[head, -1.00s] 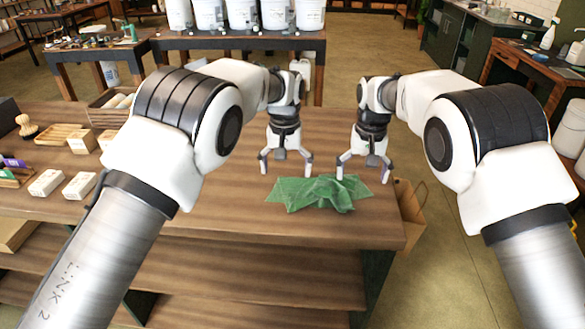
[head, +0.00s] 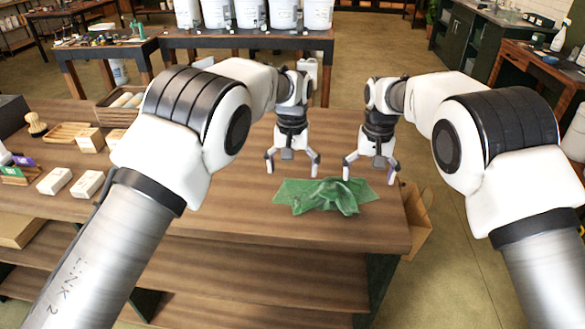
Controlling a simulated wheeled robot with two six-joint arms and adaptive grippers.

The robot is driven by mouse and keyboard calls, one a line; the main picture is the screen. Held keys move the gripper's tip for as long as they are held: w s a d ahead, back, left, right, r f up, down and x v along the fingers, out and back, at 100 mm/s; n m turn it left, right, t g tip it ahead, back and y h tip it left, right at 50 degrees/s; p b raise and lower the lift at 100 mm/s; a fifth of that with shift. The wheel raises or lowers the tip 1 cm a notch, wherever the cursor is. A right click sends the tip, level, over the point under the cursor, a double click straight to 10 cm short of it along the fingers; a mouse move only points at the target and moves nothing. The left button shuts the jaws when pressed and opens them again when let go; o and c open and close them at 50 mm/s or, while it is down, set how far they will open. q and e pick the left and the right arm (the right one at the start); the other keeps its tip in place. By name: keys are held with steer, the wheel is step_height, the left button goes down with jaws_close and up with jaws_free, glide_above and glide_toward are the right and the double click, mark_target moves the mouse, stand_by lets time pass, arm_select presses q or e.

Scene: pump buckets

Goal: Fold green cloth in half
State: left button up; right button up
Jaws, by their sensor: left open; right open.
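The green cloth (head: 325,196) lies rumpled on the wooden table, near its front right part. Its middle is bunched into raised folds, and flatter corners spread to the left and right. My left gripper (head: 293,172) is open and empty, just behind the left half of the cloth. My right gripper (head: 369,181) is open and empty, behind and above the right end of the cloth. Neither gripper visibly holds the cloth. I cannot tell how high the fingertips are above the table.
The wooden table (head: 240,215) is bare around the cloth. Small boxes (head: 88,183), a wooden tray (head: 68,131) and a brush (head: 36,124) sit at its left. White buckets (head: 250,13) stand on a table behind.

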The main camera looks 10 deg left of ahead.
step_height(320, 180, up, 7)
steer(key=p, duration=0.6)
steer(key=shift+r, duration=0.15)
